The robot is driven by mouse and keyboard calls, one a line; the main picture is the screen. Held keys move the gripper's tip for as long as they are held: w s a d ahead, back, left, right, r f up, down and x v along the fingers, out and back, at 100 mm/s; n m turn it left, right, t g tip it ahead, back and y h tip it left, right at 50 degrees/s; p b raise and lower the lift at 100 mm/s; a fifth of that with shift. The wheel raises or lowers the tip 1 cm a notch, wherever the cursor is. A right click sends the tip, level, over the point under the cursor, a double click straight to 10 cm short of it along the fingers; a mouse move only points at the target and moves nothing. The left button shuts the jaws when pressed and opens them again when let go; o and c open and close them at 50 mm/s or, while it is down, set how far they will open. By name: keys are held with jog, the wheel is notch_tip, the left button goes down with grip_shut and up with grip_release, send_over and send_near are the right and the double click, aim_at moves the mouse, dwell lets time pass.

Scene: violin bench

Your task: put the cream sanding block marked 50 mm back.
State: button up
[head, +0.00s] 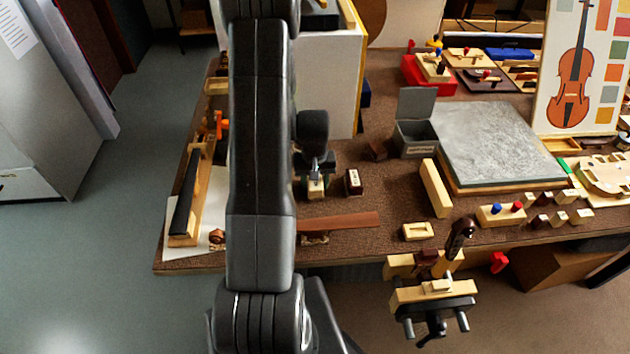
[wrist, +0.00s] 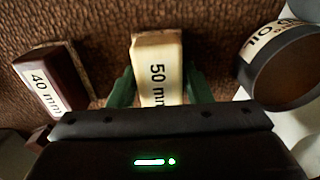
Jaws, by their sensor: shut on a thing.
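The cream sanding block marked 50 mm (wrist: 157,60) stands between the two green fingers of my gripper (wrist: 160,92) in the wrist view, its label facing the camera. In the head view the block (head: 316,190) shows as a small pale piece below my gripper (head: 316,178), just right of my arm. My gripper is shut on it. Whether the block touches the bench or hangs just above it, I cannot tell.
A dark brown block marked 40 mm (wrist: 50,82) is left of the held block in the wrist view. A round container labelled OIL (wrist: 285,62) is close on the right. In the head view, a reddish-brown strip (head: 340,221) lies in front on the bench (head: 390,187).

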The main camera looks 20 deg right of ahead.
jog(key=shift+f, duration=0.2)
jog(key=o, duration=1)
jog(key=shift+r, duration=0.1)
jog(key=shift+o, duration=0.2)
notch_tip(320, 180, up, 12)
jog(key=shift+r, duration=0.15)
jog(key=shift+s, duration=0.1)
